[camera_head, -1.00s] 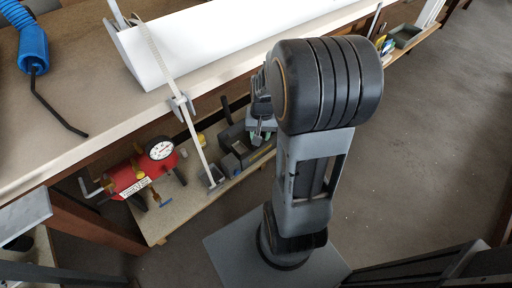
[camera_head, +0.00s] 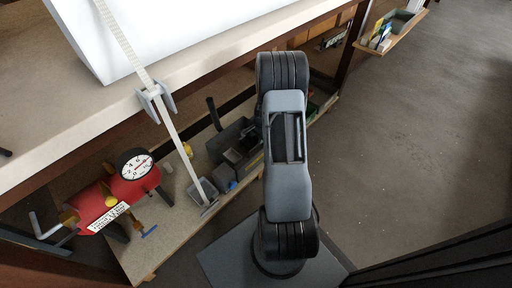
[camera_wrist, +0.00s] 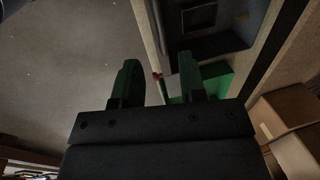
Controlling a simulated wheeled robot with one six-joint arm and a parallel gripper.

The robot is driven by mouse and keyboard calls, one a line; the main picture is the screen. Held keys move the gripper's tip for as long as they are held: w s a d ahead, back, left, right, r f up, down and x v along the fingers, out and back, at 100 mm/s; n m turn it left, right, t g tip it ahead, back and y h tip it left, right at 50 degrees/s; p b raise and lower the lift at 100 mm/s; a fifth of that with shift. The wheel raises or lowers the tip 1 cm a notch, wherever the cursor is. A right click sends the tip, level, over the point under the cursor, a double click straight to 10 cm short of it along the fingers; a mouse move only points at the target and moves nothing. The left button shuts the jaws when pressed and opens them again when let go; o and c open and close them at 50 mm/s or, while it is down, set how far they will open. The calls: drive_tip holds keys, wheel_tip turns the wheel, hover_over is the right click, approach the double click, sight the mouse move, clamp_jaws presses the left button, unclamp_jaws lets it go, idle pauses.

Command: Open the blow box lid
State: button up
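A large white box-like body (camera_head: 190,32) stands on the workbench at the top of the head view. It is cut off by the frame, and I cannot tell whether it is the blow box or whether a lid shows. My gripper (camera_wrist: 158,72) shows in the wrist view with its two dark green fingers apart and nothing between them. In the head view my arm hides it. Beyond the fingers in the wrist view are a grey container with a recess (camera_wrist: 232,42) and a green surface (camera_wrist: 216,77); I cannot tell whether they touch the fingers.
The bench top (camera_head: 60,130) overhangs a low shelf (camera_head: 165,235) holding a red tank with a gauge (camera_head: 110,200) and dark bins (camera_head: 228,145). A pale strap (camera_head: 165,115) slants down across the bench edge. Brown boxes (camera_wrist: 295,135) lie right in the wrist view. Floor (camera_head: 420,130) is clear at right.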

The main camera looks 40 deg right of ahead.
sight(256, 147)
drive_tip(key=f+b, duration=0.1)
drive_tip(key=f, duration=0.1)
drive_tip(key=w+f+b, duration=0.1)
drive_tip(key=f, duration=0.2)
drive_tip(key=f+b, duration=0.1)
drive_tip(key=f, duration=0.2)
drive_tip(key=shift+w+a+f, duration=0.1)
drive_tip(key=shift+w+f, duration=0.1)
drive_tip(key=shift+w, duration=0.1)
drive_tip(key=shift+c, duration=0.3)
clamp_jaws()
drive_tip(key=shift+r, duration=0.1)
